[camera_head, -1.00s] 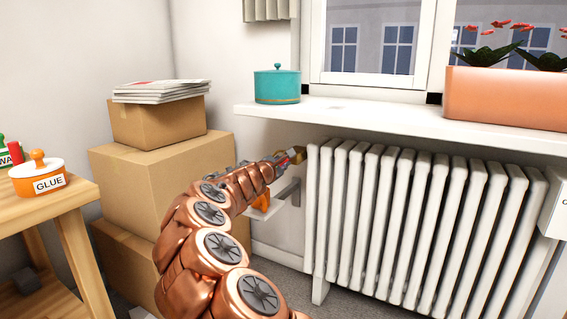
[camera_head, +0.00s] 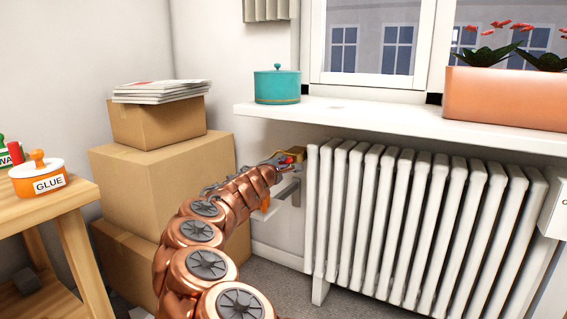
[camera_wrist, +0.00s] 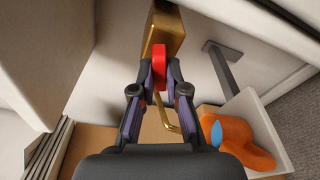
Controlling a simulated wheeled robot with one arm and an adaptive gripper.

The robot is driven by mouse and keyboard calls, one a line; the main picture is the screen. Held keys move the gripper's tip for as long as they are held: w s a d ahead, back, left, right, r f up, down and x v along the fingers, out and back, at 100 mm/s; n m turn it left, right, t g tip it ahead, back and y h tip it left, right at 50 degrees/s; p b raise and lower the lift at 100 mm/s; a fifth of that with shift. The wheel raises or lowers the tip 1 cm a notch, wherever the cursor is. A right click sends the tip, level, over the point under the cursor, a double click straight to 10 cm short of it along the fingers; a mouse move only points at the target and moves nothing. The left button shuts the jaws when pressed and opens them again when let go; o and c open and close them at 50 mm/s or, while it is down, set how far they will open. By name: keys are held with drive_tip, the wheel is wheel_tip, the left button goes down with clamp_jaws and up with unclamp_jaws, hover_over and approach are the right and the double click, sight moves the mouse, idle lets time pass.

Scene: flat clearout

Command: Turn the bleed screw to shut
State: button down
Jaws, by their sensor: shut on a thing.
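The bleed screw shows as a red grip (camera_wrist: 159,66) on a brass block (camera_wrist: 164,30) in the wrist view. A thin brass spout hangs below the block. My gripper (camera_wrist: 159,88) is shut on the red grip, with one finger on each side of it. In the head view the brass block (camera_head: 293,154) sits at the upper left end of the white radiator (camera_head: 400,225), and my gripper (camera_head: 284,160) is at it. My arm hides part of the area below. The screw's exact turn angle cannot be told.
A white tray (camera_wrist: 244,104) on a grey bracket (camera_wrist: 221,65) holds an orange and blue thing (camera_wrist: 238,135) close by my gripper. Cardboard boxes (camera_head: 165,165) are stacked left of my arm. The windowsill (camera_head: 390,122) with a teal pot (camera_head: 277,84) runs above the radiator.

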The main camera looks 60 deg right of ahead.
drive_tip(key=shift+m, duration=0.3)
drive_tip(key=shift+m+h, duration=0.3)
drive_tip(key=shift+m, duration=1.3)
drive_tip(key=c, duration=1)
unclamp_jaws()
drive_tip(key=shift+c, duration=0.2)
drive_tip(key=a, duration=0.7)
drive_tip(key=shift+s, duration=0.15)
